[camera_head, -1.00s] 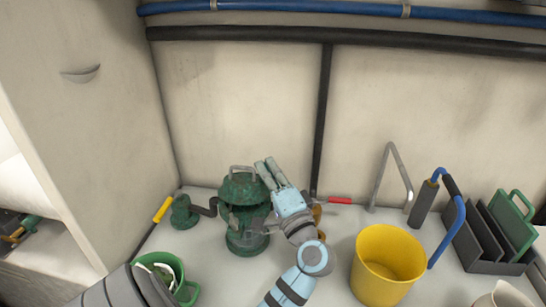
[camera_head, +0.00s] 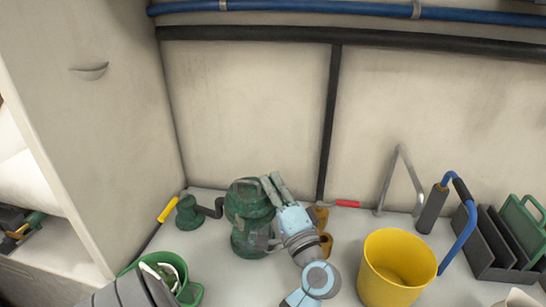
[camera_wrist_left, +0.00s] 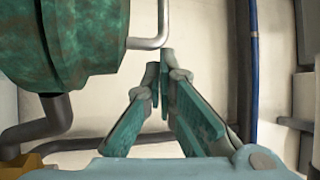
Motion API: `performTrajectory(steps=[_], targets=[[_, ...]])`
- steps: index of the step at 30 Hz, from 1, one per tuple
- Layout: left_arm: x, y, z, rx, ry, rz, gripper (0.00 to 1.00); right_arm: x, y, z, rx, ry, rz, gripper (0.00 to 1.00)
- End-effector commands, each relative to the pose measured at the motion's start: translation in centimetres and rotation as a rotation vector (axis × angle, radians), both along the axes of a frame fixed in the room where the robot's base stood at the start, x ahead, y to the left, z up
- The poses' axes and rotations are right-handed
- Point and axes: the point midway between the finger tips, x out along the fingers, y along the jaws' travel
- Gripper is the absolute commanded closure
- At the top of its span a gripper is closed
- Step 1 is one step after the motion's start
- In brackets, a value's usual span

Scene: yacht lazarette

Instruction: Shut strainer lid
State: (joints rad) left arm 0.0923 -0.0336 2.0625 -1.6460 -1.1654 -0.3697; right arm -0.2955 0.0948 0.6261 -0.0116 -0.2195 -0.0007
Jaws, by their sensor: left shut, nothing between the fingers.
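The green, dark-mottled strainer (camera_head: 249,240) stands upright on the bench, left of centre. Its rounded lid (camera_head: 247,203) shows at the top; whether it sits flush on the body I cannot tell. My left gripper (camera_head: 272,182) is shut and empty, close beside the lid's right side and partly overlapping it in the head view. In the left wrist view, the gripper (camera_wrist_left: 164,70) points away, right of the round green lid (camera_wrist_left: 70,40). A bent metal bar (camera_wrist_left: 150,42) sticks out from the lid near the fingertips. Contact cannot be made out. My right gripper is not in view.
A yellow bucket (camera_head: 391,285) stands right of my arm. A red-handled valve (camera_head: 347,203) is behind the gripper, a yellow-handled one (camera_head: 169,209) at left.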

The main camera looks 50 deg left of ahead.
Motion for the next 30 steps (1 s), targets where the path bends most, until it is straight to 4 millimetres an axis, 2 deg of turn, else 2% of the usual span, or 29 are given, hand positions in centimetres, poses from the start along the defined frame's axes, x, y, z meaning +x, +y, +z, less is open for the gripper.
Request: performTrajectory(steps=[5, 8, 15, 18, 27, 30], targets=[[0.0, 0.0, 0.7, 0.0, -0.002, 0.001, 1.0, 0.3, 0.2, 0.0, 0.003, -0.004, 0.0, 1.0], [0.0, 0.0, 2.5, 0.0, -0.007, 0.0, 1.0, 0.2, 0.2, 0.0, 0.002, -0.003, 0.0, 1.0], [0.0, 0.0, 8.4, -0.001, -0.008, 0.001, 1.0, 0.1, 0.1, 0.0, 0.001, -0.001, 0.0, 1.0], [0.0, 0.0, 9.7, 0.0, -0.003, 0.0, 1.0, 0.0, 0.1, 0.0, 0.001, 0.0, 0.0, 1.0], [0.0, 0.0, 10.0, 0.0, 0.0, 0.0, 1.0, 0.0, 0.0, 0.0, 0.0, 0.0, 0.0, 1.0], [0.0, 0.0, 10.7, 0.0, 0.0, 0.0, 1.0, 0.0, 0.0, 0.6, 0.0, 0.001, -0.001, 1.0]])
